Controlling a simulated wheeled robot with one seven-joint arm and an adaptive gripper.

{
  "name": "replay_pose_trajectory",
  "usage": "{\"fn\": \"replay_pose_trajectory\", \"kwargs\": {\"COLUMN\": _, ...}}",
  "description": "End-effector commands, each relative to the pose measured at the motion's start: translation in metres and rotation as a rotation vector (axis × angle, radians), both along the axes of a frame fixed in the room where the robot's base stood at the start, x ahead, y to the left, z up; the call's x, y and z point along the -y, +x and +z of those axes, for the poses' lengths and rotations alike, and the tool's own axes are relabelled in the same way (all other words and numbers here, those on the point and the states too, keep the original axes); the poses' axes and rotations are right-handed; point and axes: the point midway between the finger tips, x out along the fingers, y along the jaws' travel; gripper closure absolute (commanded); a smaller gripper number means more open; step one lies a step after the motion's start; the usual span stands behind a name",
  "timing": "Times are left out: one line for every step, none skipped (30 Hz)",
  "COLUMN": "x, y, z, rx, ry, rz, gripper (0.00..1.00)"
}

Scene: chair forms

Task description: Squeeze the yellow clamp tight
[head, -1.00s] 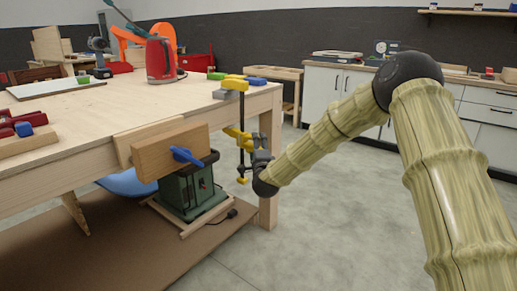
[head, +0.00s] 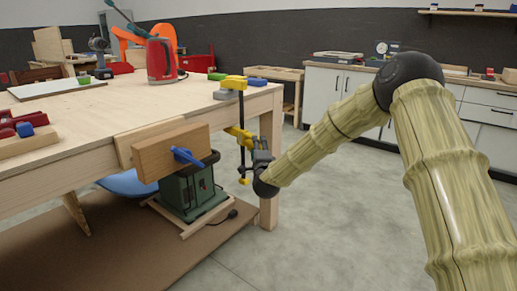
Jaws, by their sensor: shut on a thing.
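The yellow clamp (head: 234,83) hangs upright on the right end of the workbench (head: 97,124). Its upper jaw rests over the bench top and its dark bar runs down in front of the edge. Its lower yellow part (head: 239,135) sits below the bench top, with a spindle and a small yellow end beneath. My gripper (head: 251,153) is at this lower part, to the right of the bar, and is shut on the clamp. The fingertips are small and partly hidden against the clamp.
A red kettle-like can (head: 161,60) and a drill (head: 98,57) stand on the bench. A wooden vise with a blue handle (head: 187,156) juts from the bench front. A green machine (head: 190,190) stands below. Open floor lies to the right.

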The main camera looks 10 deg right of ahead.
Motion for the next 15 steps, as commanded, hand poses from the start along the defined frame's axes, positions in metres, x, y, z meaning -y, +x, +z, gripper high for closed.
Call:
{"fn": "replay_pose_trajectory", "kwargs": {"x": 0.0, "y": -0.001, "z": 0.0, "rx": 0.001, "ry": 0.0, "rz": -0.001, "gripper": 1.0}}
{"fn": "replay_pose_trajectory", "kwargs": {"x": 0.0, "y": -0.001, "z": 0.0, "rx": 0.001, "ry": 0.001, "rz": -0.002, "gripper": 1.0}}
{"fn": "replay_pose_trajectory", "kwargs": {"x": 0.0, "y": -0.002, "z": 0.0, "rx": 0.002, "ry": 0.001, "rz": -0.003, "gripper": 1.0}}
{"fn": "replay_pose_trajectory", "kwargs": {"x": 0.001, "y": -0.003, "z": 0.0, "rx": 0.002, "ry": 0.001, "rz": -0.004, "gripper": 1.0}}
{"fn": "replay_pose_trajectory", "kwargs": {"x": 0.001, "y": -0.004, "z": 0.0, "rx": 0.002, "ry": 0.001, "rz": -0.005, "gripper": 1.0}}
{"fn": "replay_pose_trajectory", "kwargs": {"x": 0.001, "y": -0.005, "z": 0.0, "rx": 0.003, "ry": 0.001, "rz": -0.006, "gripper": 1.0}}
{"fn": "replay_pose_trajectory", "kwargs": {"x": 0.001, "y": -0.006, "z": 0.0, "rx": 0.003, "ry": 0.001, "rz": -0.007, "gripper": 1.0}}
{"fn": "replay_pose_trajectory", "kwargs": {"x": 0.001, "y": -0.008, "z": 0.0, "rx": 0.003, "ry": 0.002, "rz": -0.008, "gripper": 1.0}}
{"fn": "replay_pose_trajectory", "kwargs": {"x": 0.001, "y": -0.009, "z": 0.0, "rx": 0.003, "ry": 0.002, "rz": -0.009, "gripper": 1.0}}
{"fn": "replay_pose_trajectory", "kwargs": {"x": 0.001, "y": -0.01, "z": 0.0, "rx": 0.003, "ry": 0.002, "rz": -0.01, "gripper": 1.0}}
{"fn": "replay_pose_trajectory", "kwargs": {"x": 0.001, "y": -0.011, "z": 0.0, "rx": 0.003, "ry": 0.002, "rz": -0.011, "gripper": 1.0}}
{"fn": "replay_pose_trajectory", "kwargs": {"x": 0.001, "y": -0.013, "z": -0.001, "rx": 0.004, "ry": 0.002, "rz": -0.012, "gripper": 1.0}}
{"fn": "replay_pose_trajectory", "kwargs": {"x": 0.001, "y": -0.014, "z": -0.001, "rx": 0.004, "ry": 0.002, "rz": -0.013, "gripper": 1.0}}
{"fn": "replay_pose_trajectory", "kwargs": {"x": 0.001, "y": -0.015, "z": 0.0, "rx": 0.005, "ry": 0.002, "rz": -0.014, "gripper": 1.0}}
{"fn": "replay_pose_trajectory", "kwargs": {"x": 0.001, "y": -0.015, "z": 0.0, "rx": 0.006, "ry": 0.002, "rz": -0.015, "gripper": 1.0}}
